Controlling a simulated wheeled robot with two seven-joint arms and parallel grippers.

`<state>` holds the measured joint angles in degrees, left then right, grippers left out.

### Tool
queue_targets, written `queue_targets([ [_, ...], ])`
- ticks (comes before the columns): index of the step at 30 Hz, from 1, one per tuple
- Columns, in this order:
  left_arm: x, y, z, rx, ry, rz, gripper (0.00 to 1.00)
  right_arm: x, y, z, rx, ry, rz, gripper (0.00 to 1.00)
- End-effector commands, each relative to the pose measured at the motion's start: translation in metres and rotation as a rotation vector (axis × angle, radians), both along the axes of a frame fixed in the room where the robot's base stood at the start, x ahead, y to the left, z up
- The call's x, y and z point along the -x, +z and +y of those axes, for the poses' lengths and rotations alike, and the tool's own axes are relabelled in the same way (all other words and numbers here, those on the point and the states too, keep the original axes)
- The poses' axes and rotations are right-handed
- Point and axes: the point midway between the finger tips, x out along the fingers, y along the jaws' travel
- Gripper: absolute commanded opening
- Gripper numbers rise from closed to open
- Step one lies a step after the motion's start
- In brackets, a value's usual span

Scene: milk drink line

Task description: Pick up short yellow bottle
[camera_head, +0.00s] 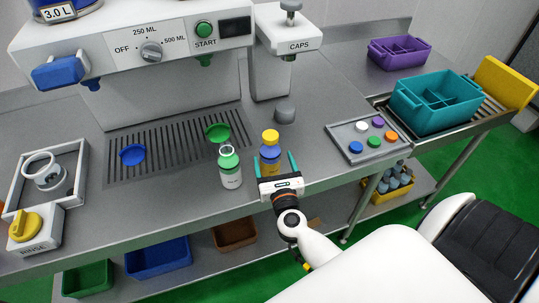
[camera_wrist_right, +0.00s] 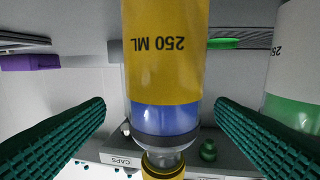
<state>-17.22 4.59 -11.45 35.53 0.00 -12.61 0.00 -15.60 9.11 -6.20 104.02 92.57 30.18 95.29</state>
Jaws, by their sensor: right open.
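The short yellow bottle (camera_head: 270,150) stands upright near the front edge of the counter, with a yellow cap and blue contents. In the right wrist view the bottle (camera_wrist_right: 165,60) appears upside down, with a yellow 250 ML label. My right gripper (camera_head: 274,158) is open, with its teal fingers on either side of the bottle's lower part. In the wrist view gaps show between the fingers and the bottle, so they do not appear to touch it. The bottle's lower front is partly hidden by the gripper in the head view. My left gripper is not in view.
A cap tray (camera_head: 342,128) and a teal crate (camera_head: 408,98) are to the right. The filling machine (camera_head: 140,90) stands behind.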

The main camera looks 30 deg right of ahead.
Motion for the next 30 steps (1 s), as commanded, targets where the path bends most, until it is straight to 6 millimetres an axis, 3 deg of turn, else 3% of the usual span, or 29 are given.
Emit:
queue_targets([
  [12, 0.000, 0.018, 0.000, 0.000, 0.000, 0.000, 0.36, -0.047, 0.003, -0.015, 0.003, 0.001, 0.000, 0.79],
  [21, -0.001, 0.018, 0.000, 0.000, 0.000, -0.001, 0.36, -0.052, 0.001, -0.017, 0.001, 0.001, 0.002, 0.79],
  [23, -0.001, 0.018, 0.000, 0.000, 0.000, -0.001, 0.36, -0.052, 0.001, -0.017, 0.001, 0.001, 0.002, 0.72],
  [30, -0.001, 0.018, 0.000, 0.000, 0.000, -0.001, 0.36, -0.052, 0.001, -0.017, 0.001, 0.001, 0.002, 0.33],
])
